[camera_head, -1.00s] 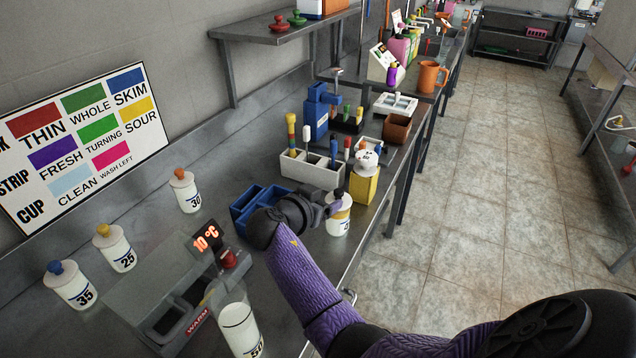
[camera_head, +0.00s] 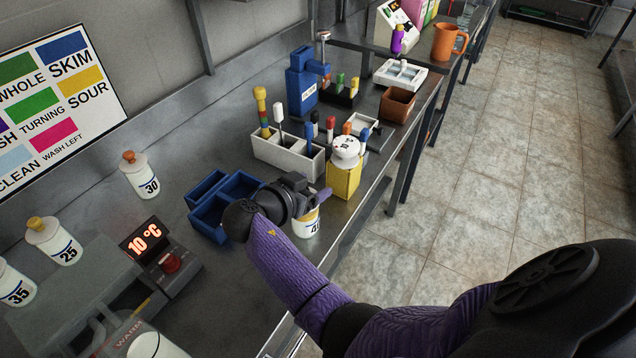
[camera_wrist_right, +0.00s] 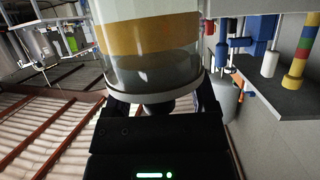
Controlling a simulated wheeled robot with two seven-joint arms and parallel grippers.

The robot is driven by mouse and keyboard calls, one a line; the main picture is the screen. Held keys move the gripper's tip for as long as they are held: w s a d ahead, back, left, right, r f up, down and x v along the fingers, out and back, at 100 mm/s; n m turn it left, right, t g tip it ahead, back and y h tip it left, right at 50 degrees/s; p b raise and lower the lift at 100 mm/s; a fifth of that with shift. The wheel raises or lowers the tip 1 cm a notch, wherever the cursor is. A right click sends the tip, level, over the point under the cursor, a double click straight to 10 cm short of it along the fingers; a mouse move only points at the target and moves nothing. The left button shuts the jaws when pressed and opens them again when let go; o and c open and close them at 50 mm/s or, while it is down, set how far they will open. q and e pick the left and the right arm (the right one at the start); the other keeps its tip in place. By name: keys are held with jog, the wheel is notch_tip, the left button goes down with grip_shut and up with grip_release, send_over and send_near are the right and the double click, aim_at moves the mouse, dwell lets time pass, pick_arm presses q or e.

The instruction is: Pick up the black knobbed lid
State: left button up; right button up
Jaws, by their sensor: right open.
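My right gripper (camera_head: 304,196) is at the top of a white jar with a yellow band (camera_head: 307,226) near the bench's front edge and covers its top in the head view. The jar's label is partly hidden. In the right wrist view the jar (camera_wrist_right: 150,60) looks upside down, with a pale lid rim (camera_wrist_right: 125,94) and a dark knob (camera_wrist_right: 160,107) at its lower end. The fingers of my right gripper (camera_wrist_right: 162,104) stand apart on both sides of the knob. Whether they touch it I cannot tell. My left gripper is not in view.
Blue open bins (camera_head: 212,213) stand just left of the jar. A yellow container with a white top (camera_head: 344,178) and a white tool caddy (camera_head: 288,158) stand behind it. Jars 30 (camera_head: 140,178), 25 (camera_head: 55,243) and a 10 °C warmer (camera_head: 165,262) are farther left.

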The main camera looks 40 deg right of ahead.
jog(key=shift+s+a, duration=0.15)
jog(key=shift+a, duration=0.05)
jog(key=shift+c, duration=1.1)
grip_shut()
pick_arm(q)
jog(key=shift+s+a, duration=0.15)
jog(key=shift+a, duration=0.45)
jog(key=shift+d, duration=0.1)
pick_arm(e)
jog(key=shift+r, duration=0.1)
